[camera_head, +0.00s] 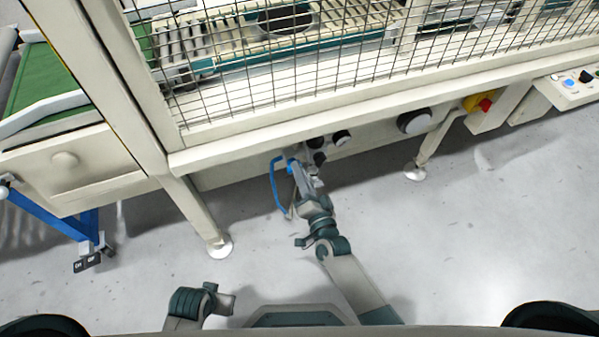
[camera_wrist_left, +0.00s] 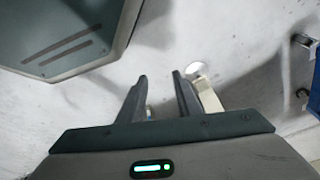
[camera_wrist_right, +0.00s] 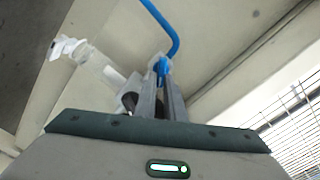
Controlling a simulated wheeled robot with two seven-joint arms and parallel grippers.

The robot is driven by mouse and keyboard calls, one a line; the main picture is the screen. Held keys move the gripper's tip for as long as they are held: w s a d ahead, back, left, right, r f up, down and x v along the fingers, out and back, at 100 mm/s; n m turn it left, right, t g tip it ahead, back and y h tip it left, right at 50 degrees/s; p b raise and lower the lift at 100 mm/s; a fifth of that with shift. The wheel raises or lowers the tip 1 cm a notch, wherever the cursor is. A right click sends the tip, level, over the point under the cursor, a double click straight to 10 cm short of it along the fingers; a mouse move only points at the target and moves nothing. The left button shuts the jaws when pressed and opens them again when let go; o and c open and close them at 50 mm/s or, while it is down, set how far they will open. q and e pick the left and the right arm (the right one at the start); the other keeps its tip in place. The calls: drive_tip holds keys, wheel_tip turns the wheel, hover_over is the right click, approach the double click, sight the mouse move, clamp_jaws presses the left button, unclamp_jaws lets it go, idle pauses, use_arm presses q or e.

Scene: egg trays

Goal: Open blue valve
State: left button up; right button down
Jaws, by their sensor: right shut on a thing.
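The blue valve (camera_wrist_right: 163,67) shows in the right wrist view between the fingertips of my right gripper (camera_wrist_right: 160,72), which is shut on it. A blue hose (camera_wrist_right: 160,22) runs up from beside it. In the head view my right gripper (camera_head: 297,171) reaches up to the blue part under the machine's front edge, where the fingers cover most of the valve. The blue hose (camera_head: 274,188) hangs in a loop left of it. My left gripper (camera_wrist_left: 160,80) is open and empty above the floor in the left wrist view.
Dark round fittings (camera_head: 342,137) sit just right of the valve, and a larger round dial (camera_head: 414,121) is farther right. A red knob (camera_head: 485,104) is on the right. The mesh guard (camera_head: 330,70) rises above. The floor (camera_head: 450,240) in front is clear.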

use_arm(q)
wheel_tip(320, 180, up, 7)
drive_tip(key=b, duration=0.2)
drive_tip(key=shift+s, duration=0.35)
use_arm(e)
drive_tip(key=shift+d+f+m, duration=0.1)
drive_tip(key=shift+f+m, duration=0.1)
drive_tip(key=shift+m, duration=1.55)
drive_tip(key=shift+f+m, duration=0.2)
drive_tip(key=shift+m, duration=1.55)
use_arm(q)
drive_tip(key=shift+r, duration=0.15)
use_arm(e)
drive_tip(key=c, duration=1.8)
unclamp_jaws()
drive_tip(key=shift+c, duration=0.2)
use_arm(q)
drive_tip(key=shift+s+r+b, duration=0.3)
drive_tip(key=shift+r+b, duration=0.05)
drive_tip(key=shift+r, duration=0.25)
use_arm(e)
drive_tip(key=v, duration=1.7)
drive_tip(key=shift+s, duration=0.2)
use_arm(q)
drive_tip(key=shift+w, duration=0.1)
use_arm(e)
drive_tip(key=shift+r, duration=0.1)
